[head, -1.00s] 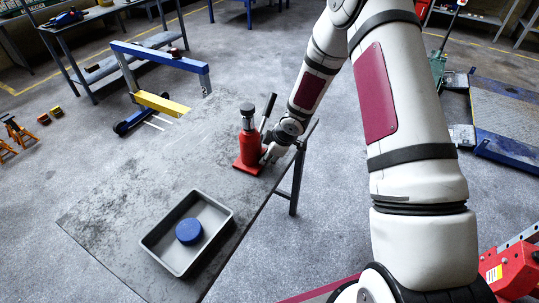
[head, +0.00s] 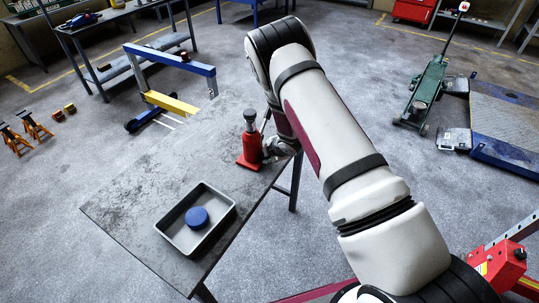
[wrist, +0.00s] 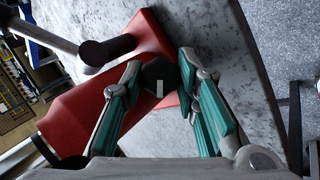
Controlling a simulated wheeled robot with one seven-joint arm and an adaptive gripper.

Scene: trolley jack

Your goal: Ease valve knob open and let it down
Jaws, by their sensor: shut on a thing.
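A red bottle jack (head: 251,150) stands upright near the far right edge of the grey table (head: 150,190). In the wrist view its red body (wrist: 75,115) lies behind and left of my fingers. The dark valve knob (wrist: 158,76), with a pale slot mark, sits between the fingertips. My gripper (wrist: 160,80) is shut on this knob, one teal-padded finger on each side. In the head view my gripper (head: 268,150) is small, low at the jack's right side, and the knob is hidden there.
A grey tray (head: 172,243) holding a blue round thing (head: 197,217) stands at the table's near end. The jack's handle lever (wrist: 52,38) crosses the wrist view at upper left. A green trolley jack (head: 425,90) stands on the floor at right.

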